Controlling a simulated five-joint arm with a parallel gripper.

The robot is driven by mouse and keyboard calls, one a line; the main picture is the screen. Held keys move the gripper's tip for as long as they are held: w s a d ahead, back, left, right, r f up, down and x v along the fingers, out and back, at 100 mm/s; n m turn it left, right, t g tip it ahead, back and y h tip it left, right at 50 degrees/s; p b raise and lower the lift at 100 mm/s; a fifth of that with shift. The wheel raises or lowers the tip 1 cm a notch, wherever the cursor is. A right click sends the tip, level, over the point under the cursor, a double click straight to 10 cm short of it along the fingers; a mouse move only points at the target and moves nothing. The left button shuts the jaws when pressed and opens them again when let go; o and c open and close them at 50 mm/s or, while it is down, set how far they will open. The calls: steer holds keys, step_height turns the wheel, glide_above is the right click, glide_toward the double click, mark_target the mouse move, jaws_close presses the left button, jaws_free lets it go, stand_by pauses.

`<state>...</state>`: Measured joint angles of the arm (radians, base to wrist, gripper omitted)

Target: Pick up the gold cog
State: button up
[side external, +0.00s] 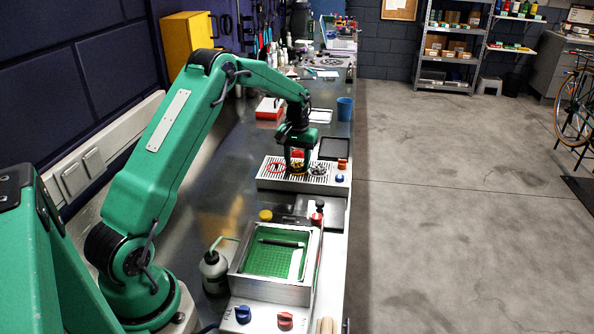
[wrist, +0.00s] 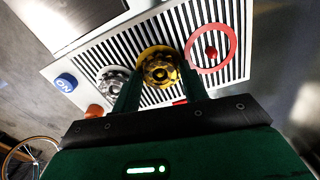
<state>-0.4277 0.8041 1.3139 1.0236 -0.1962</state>
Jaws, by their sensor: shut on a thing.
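The gold cog (wrist: 160,70) is between the two fingers of my gripper (wrist: 158,80) in the wrist view, and the fingers are shut on it. It is over the slotted grille plate (wrist: 118,52); I cannot tell whether it is lifted clear of the slats. A silver cog (wrist: 112,82) sits on the grille just left of my left finger. In the side view my gripper (side external: 298,166) points down over the grille plate (side external: 263,181), and the gold cog shows small and partly hidden at its fingertips.
A red ring (wrist: 232,48) lies on the grille right of the gold cog. A blue ON button (wrist: 66,82) and an orange knob (wrist: 95,111) are at the plate's left end. A blue cup (side external: 345,109) stands farther back. A metal tray with a green mat (side external: 268,262) is nearer the base.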

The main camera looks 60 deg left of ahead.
steer(key=shift+r, duration=0.45)
step_height(320, 180, up, 3)
steer(key=shift+r, duration=0.1)
steer(key=s+d+r, duration=0.1)
steer(key=d+r, duration=0.5)
steer(key=d, duration=0.5)
steer(key=shift+s+d+r, duration=0.15)
steer(key=shift+d+r, duration=0.15)
steer(key=shift+r, duration=0.1)
